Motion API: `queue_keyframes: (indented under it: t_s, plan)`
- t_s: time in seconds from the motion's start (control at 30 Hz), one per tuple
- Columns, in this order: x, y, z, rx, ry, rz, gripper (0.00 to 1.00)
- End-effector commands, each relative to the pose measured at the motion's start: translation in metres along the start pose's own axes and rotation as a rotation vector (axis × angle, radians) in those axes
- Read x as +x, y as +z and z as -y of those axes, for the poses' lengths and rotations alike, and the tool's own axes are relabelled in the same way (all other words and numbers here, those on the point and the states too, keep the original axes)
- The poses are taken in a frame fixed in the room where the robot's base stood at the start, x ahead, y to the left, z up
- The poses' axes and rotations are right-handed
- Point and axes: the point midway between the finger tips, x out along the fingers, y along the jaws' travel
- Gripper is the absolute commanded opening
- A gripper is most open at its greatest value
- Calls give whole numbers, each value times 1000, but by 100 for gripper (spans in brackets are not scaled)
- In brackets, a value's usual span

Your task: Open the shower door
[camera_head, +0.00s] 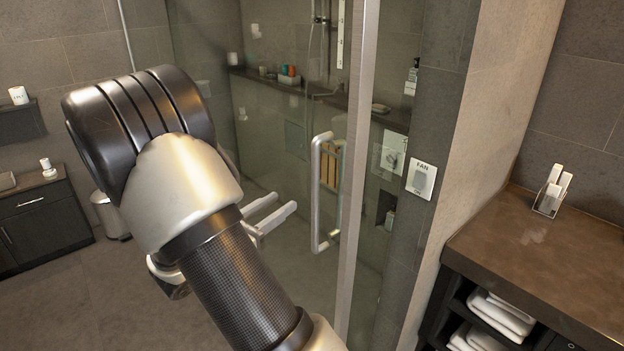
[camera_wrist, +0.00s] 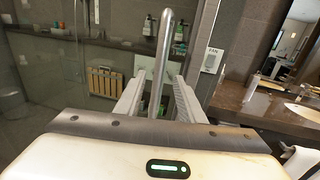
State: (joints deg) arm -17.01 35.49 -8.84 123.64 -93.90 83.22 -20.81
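The glass shower door (camera_head: 285,110) fills the middle of the head view and looks closed. Its upright metal handle (camera_head: 316,190) is a D-shaped bar near the door's right edge. My gripper (camera_head: 284,213) is open and empty, left of the handle, with a visible gap to it in the head view. In the wrist view the handle (camera_wrist: 163,60) stands upright between the two spread fingers of my gripper (camera_wrist: 158,76). Whether the bar is within finger depth is hard to tell there, but no finger visibly touches it.
A metal door frame post (camera_head: 357,170) stands right of the handle. A wall with a fan switch (camera_head: 421,180) and a brown counter (camera_head: 545,250) with towels below are at the right. A dark cabinet (camera_head: 42,215) and a bin (camera_head: 110,214) stand at the left. Floor between is clear.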

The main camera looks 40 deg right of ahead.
Motion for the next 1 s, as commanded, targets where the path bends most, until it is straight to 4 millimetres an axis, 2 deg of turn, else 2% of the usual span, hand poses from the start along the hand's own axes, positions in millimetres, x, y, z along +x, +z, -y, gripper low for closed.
queue_keyframes:
  t_s: [0.03,0.4,0.6,0.8,1.0]
  plan:
    - [12,1,1,-1,-6,-1,36]
    - [94,1,2,2,-6,-2,36]
    - [128,0,2,2,-4,-2,36]
    - [145,0,1,2,-3,-3,36]
    - [147,-1,1,2,-2,-3,36]
